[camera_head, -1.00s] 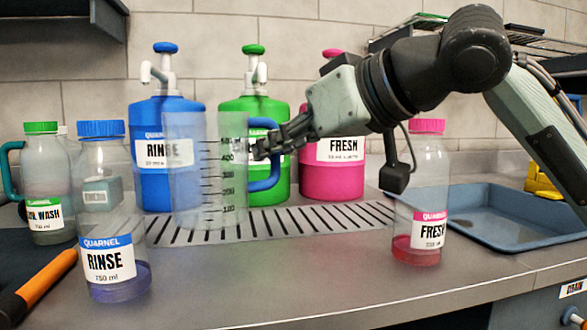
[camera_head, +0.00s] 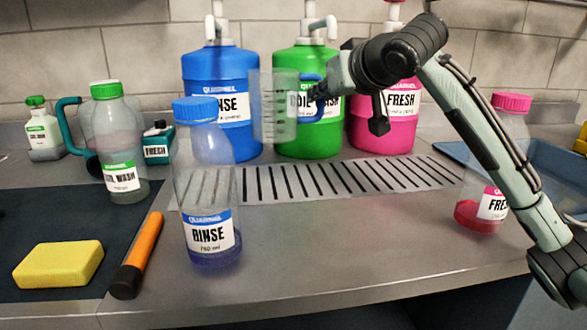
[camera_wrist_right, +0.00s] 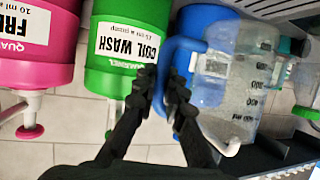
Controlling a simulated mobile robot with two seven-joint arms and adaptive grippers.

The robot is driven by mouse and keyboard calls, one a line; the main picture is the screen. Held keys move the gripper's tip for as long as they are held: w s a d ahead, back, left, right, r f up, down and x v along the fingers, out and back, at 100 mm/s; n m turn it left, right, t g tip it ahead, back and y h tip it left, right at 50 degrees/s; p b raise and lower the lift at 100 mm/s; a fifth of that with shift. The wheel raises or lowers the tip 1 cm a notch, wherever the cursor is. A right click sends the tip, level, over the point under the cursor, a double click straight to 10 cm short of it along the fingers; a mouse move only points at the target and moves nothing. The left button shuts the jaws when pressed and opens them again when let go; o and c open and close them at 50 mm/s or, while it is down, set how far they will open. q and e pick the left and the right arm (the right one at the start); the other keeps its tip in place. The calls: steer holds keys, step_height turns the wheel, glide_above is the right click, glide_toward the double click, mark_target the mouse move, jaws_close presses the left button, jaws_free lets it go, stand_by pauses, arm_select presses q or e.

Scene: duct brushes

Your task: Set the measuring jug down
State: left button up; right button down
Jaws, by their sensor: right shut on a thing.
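The measuring jug (camera_head: 270,122) is clear with dark scale marks and a blue handle (camera_head: 311,113). In the head view it is upright, in front of the gap between the blue and green jugs, and its base appears above the slotted drain strip (camera_head: 345,183). My right gripper (camera_head: 322,92) is shut on the jug's handle from the right. In the right wrist view the fingers (camera_wrist_right: 161,88) are at the blue handle, with the jug body (camera_wrist_right: 232,85) to the right. My left gripper is not in view.
Blue RINSE (camera_head: 222,132), green (camera_head: 305,140) and pink FRESH (camera_head: 398,135) pump containers stand behind. A RINSE bottle (camera_head: 208,190) stands front left, a COIL WASH bottle (camera_head: 118,145) further left, a FRESH bottle (camera_head: 480,215) right. A sponge (camera_head: 58,265) lies left. Central counter (camera_head: 330,245) is clear.

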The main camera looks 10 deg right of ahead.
steer(key=shift+h, duration=0.3)
steer(key=w+d+f, duration=0.1)
steer(key=d+f, duration=0.2)
steer(key=w+d+f, duration=0.2)
steer(key=d+f, duration=0.2)
steer(key=w+d+f, duration=0.1)
steer(key=d+f, duration=0.2)
steer(key=d, duration=0.1)
steer(key=shift+w+d+f+b, duration=0.1)
steer(key=shift+w+f+b, duration=0.2)
steer(key=shift+f, duration=0.45)
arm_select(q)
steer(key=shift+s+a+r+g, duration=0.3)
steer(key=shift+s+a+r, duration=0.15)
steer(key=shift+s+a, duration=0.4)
arm_select(e)
steer(key=c, duration=1.6)
jaws_free()
